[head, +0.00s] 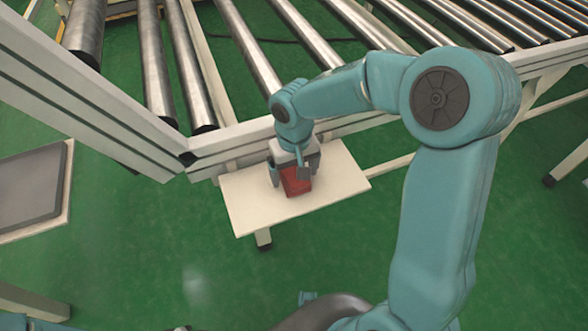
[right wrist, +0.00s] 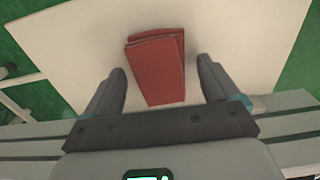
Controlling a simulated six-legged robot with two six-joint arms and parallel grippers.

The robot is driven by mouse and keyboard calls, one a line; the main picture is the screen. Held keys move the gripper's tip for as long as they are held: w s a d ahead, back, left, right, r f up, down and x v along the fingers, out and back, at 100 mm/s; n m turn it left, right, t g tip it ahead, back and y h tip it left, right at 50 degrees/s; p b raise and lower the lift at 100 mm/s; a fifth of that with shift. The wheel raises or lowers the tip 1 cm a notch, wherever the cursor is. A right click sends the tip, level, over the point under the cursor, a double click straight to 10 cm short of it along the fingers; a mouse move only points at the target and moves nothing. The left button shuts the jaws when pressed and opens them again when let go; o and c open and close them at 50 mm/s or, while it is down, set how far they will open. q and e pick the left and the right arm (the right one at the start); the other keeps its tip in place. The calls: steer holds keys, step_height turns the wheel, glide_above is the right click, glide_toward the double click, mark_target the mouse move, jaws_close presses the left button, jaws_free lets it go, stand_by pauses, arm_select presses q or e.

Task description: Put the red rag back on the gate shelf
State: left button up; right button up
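The red rag (head: 296,181) lies folded on the cream gate shelf (head: 340,172), near its middle. My right gripper (head: 290,180) is over the shelf, right at the rag. In the right wrist view the folded rag (right wrist: 157,70) shows between and beyond the two fingers of the right gripper (right wrist: 162,80). The fingers are spread, with a gap on each side of the rag. The bare shelf (right wrist: 225,35) shows around it. My left gripper is not seen clearly in the head view.
The shelf is fixed to a pale frame rail (head: 225,140) of a roller conveyor (head: 250,50) behind it. A grey panel on a pale stand (head: 30,185) is at the left. Green floor is open in front of the shelf.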

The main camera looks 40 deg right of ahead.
mark_target(294, 174)
steer(key=shift+r, duration=0.2)
step_height(294, 174, up, 12)
steer(key=p, duration=0.3)
steer(key=shift+s+f, duration=0.1)
stand_by(0.5)
